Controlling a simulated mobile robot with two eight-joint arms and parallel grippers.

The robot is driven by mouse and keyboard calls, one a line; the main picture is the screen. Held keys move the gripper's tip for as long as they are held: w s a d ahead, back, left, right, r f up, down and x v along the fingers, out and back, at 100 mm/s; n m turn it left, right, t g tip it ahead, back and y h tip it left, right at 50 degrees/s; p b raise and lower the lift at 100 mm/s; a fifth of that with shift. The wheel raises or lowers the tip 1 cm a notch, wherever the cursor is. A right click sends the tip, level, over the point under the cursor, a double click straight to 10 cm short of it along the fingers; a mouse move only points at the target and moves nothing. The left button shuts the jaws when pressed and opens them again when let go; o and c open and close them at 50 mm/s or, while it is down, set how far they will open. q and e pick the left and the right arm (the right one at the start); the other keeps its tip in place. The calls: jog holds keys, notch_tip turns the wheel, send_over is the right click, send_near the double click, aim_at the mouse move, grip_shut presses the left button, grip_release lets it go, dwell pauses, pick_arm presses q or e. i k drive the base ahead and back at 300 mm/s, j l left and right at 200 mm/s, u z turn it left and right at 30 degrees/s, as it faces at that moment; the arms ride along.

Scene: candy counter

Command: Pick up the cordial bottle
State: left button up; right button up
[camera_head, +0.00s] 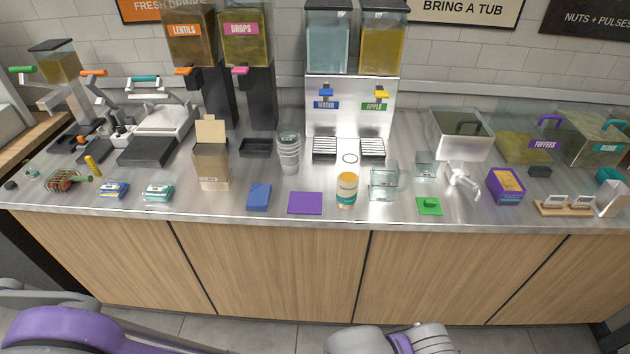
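An orange bottle with a pale cap and a teal-and-white label (347,190), which looks like the cordial bottle, stands upright near the front edge of the counter, right of centre. It stands clear of a purple mat (305,203) on its left and a clear container (384,183) on its right. Grey and purple parts of my arms show along the bottom of the view, in front of the counter. Neither gripper's fingertips can be seen.
Behind the bottle stands the water and apple dispenser (350,105) with two drip grilles. A stack of clear cups (289,153) is at the back left of the bottle. A green item (429,206) lies to its right. The counter's front edge (345,221) is close.

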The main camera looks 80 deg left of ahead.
aim_at(348, 171)
jog(key=u, duration=2.55)
